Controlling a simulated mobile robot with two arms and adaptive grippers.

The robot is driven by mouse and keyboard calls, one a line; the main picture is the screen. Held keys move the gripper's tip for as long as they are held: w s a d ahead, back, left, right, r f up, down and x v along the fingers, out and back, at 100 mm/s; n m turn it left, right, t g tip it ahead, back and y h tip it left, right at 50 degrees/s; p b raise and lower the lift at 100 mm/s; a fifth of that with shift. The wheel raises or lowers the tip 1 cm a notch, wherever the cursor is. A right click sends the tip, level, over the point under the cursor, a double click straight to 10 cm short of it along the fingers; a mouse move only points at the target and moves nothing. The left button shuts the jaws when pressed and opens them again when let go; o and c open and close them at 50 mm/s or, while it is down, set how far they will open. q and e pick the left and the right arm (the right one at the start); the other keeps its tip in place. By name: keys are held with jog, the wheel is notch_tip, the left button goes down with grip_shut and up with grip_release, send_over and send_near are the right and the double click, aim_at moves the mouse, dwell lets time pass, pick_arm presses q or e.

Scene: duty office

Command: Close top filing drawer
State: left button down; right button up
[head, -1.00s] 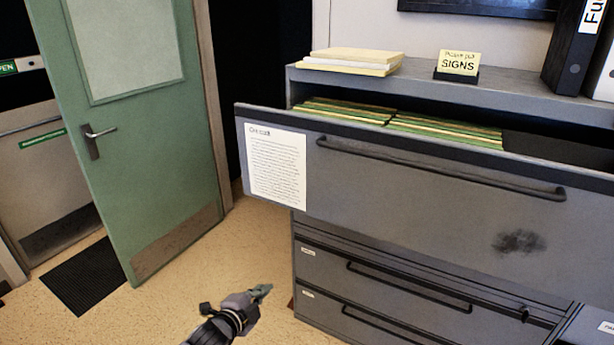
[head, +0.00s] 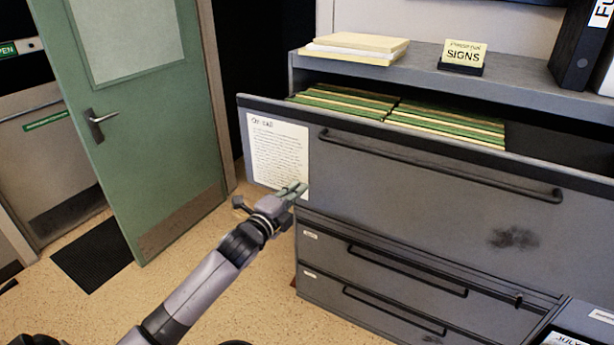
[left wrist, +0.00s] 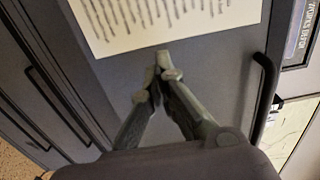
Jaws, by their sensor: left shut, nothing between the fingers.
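The top filing drawer (head: 420,185) is pulled out of the grey cabinet, with green and yellow folders (head: 400,112) inside. Its front has a long dark bar handle (head: 440,168), a white printed notice (head: 277,150) and a dark smudge. My left gripper (head: 303,188) is shut and empty, in front of the drawer's left part near the notice's lower right corner. In the left wrist view the closed fingertips (left wrist: 163,58) are just below the notice (left wrist: 170,15), with the handle (left wrist: 265,90) to the right. Whether they touch the front I cannot tell. My right gripper is not in view.
Two lower drawers (head: 385,270) are shut. A green door (head: 140,140) stands at the left. Floor (head: 110,310) is clear left of the cabinet.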

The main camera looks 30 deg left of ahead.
aim_at(312, 175)
pick_arm(q)
jog(key=shift+w+p, duration=0.75)
jog(key=shift+w, duration=1.75)
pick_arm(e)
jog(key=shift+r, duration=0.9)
